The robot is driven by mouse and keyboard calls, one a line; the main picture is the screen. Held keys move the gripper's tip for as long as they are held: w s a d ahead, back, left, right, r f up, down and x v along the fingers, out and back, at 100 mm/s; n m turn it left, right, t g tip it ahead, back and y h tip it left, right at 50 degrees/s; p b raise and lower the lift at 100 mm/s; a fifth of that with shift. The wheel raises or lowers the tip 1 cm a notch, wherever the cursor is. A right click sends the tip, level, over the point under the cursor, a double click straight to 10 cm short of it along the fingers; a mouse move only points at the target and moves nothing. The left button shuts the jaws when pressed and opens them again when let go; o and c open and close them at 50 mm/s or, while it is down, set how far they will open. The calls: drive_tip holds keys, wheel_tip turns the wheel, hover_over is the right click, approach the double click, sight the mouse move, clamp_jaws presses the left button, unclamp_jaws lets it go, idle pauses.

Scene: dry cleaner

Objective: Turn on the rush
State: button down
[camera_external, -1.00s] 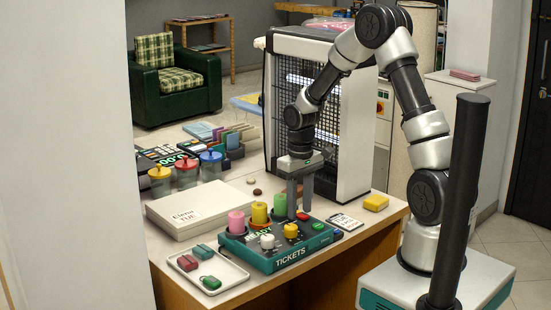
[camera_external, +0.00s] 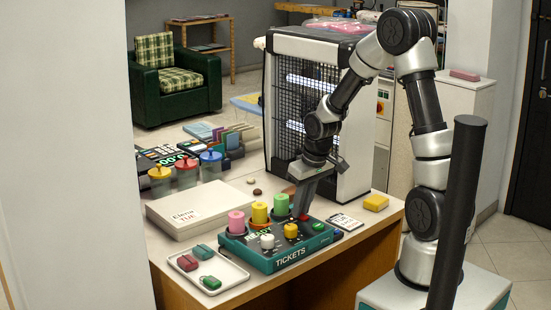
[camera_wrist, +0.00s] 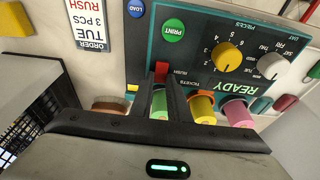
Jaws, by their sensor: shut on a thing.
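The teal ticket machine (camera_external: 290,258) sits near the table's front edge. In the wrist view its panel (camera_wrist: 197,45) carries a red switch (camera_wrist: 161,70) beside the word RUSH. My gripper (camera_wrist: 162,80) points at this switch, with its two dark fingers close together around it, shut on it. In the external view my gripper (camera_external: 300,210) is tilted, its tips down at the machine's back right. The fingers partly hide the switch and a green cylinder behind them. The display (camera_wrist: 240,88) reads READY.
Green (camera_external: 281,204), yellow (camera_external: 259,212) and pink (camera_external: 236,222) cylinders stand on the machine left of my gripper. The yellow knob (camera_wrist: 227,57), grey knob (camera_wrist: 271,66) and green PRINT button (camera_wrist: 173,28) are nearby. An order card (camera_external: 345,222) and yellow block (camera_external: 375,202) lie to the right.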

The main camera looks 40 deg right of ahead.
drive_tip(key=c, duration=1.7)
unclamp_jaws()
drive_tip(key=p+v, duration=0.4)
drive_tip(key=v, duration=1.3)
drive_tip(key=shift+r, duration=0.25)
